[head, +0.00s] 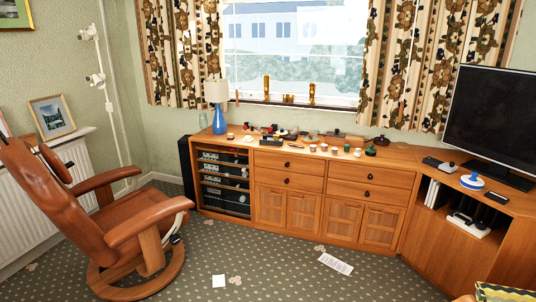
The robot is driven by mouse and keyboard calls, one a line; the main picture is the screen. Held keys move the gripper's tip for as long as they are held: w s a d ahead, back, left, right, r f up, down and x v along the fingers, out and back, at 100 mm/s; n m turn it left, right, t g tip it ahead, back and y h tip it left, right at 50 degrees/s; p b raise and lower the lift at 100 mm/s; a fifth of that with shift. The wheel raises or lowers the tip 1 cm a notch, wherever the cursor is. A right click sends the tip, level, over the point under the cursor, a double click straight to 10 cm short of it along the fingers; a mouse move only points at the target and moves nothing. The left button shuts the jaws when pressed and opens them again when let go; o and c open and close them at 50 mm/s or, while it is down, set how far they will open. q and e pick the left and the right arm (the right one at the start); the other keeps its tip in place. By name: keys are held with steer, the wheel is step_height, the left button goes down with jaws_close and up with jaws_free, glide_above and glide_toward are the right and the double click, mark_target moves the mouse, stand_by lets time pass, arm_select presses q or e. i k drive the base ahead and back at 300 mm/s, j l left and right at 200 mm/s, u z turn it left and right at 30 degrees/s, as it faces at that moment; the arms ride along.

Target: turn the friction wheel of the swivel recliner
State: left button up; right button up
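The swivel recliner (140,205) stands at the left of the head view, in brown leather with wooden armrests and a round wooden base. It is turned toward the right and its back leans to the left. A small dark round part (175,239) shows at its near side, below the front of the near armrest. It looks like the friction wheel, but it is too small to be sure. A pale curved strip runs beside the armrest just above it. Neither of my grippers is in view.
A wooden sideboard (290,205) with many small items on top runs along the back wall to a television (495,120). A white floor lamp (112,110) stands behind the recliner. The middle floor is mostly free.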

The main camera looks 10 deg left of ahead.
mark_target(174, 239)
steer(key=i+l+u, duration=0.1)
steer(key=i, duration=1.9)
